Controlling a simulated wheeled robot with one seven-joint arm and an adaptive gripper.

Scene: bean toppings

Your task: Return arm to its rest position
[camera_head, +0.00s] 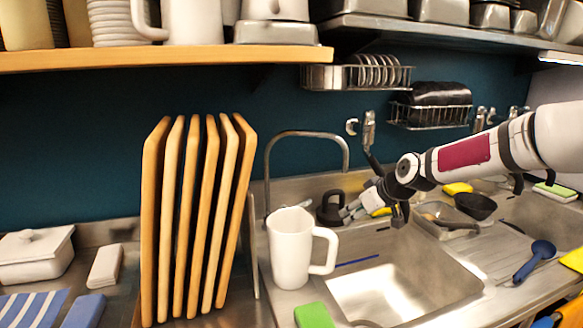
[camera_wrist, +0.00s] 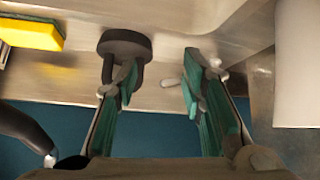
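My white arm with a dark red panel (camera_head: 464,152) reaches in from the right in the head view. My gripper (camera_head: 346,212) is at its left end, above the back edge of the sink and right of the white pitcher. In the wrist view my gripper (camera_wrist: 150,80) has its two green-padded fingers apart, with nothing held between them. A black round object with a loop (camera_wrist: 124,46) lies beyond the left finger; it also shows in the head view (camera_head: 329,208). I cannot tell whether a finger touches it.
The white pitcher (camera_head: 290,250) stands left of the sink basin (camera_head: 400,290), near the curved faucet (camera_head: 305,134). Wooden boards (camera_head: 190,220) stand upright further left. A shelf (camera_head: 160,58) and dish racks (camera_head: 357,77) hang above. A black bowl (camera_head: 475,206) and blue spoon (camera_head: 535,258) are right.

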